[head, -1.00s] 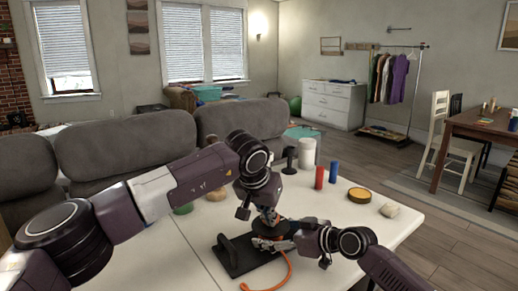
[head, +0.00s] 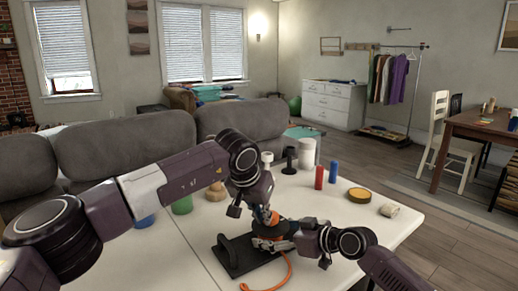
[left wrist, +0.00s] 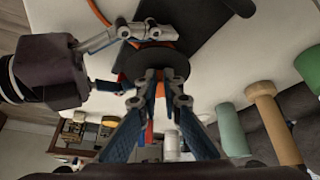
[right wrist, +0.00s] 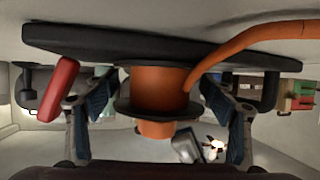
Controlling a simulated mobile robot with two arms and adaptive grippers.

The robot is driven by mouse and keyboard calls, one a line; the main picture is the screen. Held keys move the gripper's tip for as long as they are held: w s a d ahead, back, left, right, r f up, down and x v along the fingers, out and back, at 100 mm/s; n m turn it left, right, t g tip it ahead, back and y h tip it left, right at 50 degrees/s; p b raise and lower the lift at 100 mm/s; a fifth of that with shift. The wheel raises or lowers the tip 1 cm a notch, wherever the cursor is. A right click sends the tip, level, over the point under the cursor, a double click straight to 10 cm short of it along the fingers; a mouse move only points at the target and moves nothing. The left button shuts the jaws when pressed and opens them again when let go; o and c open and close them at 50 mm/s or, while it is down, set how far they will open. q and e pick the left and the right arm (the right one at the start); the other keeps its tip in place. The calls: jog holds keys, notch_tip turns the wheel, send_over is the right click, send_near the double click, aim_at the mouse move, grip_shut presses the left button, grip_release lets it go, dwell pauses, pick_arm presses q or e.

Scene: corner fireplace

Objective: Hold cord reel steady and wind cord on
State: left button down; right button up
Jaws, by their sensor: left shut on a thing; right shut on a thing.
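The cord reel (head: 262,231) has an orange hub and dark flanges and stands upright on a black base plate (head: 236,262) on the white table. Its orange hub (right wrist: 158,80) shows closely in the right wrist view. The orange cord (head: 288,272) runs from the hub down to the table and loops toward the front. My left gripper (head: 266,213) comes from above and is shut on the orange knob on top of the reel; its fingers (left wrist: 150,84) partly hide the knob.
Behind the reel stand a black stand (head: 289,161), a white jar (head: 306,154), red (head: 319,178) and blue (head: 333,172) cylinders. A yellow-topped tin (head: 359,195) and beige block (head: 389,210) lie right. A green cylinder (head: 182,205) stands left. The table's front right is clear.

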pick_arm(q)
jog(key=shift+w+a+f, duration=0.2)
jog(key=shift+a, duration=0.2)
jog(key=shift+w+a+f, duration=0.2)
jog(key=shift+a, duration=0.15)
jog(key=shift+s+d, duration=0.1)
jog(key=shift+s, duration=0.25)
notch_tip(320, 180, up, 6)
jog(key=shift+r, duration=0.2)
jog(key=shift+s+d+f, duration=0.25)
jog(key=shift+d+f, duration=0.25)
jog(key=shift+f, duration=0.5)
jog(key=shift+s+d+f, duration=0.25)
jog(key=shift+d+f, duration=0.25)
jog(key=shift+f, duration=0.5)
jog(key=shift+s+d+f, duration=0.25)
jog(key=shift+d+f, duration=0.25)
jog(key=shift+f, duration=0.5)
jog(key=shift+w, duration=0.5)
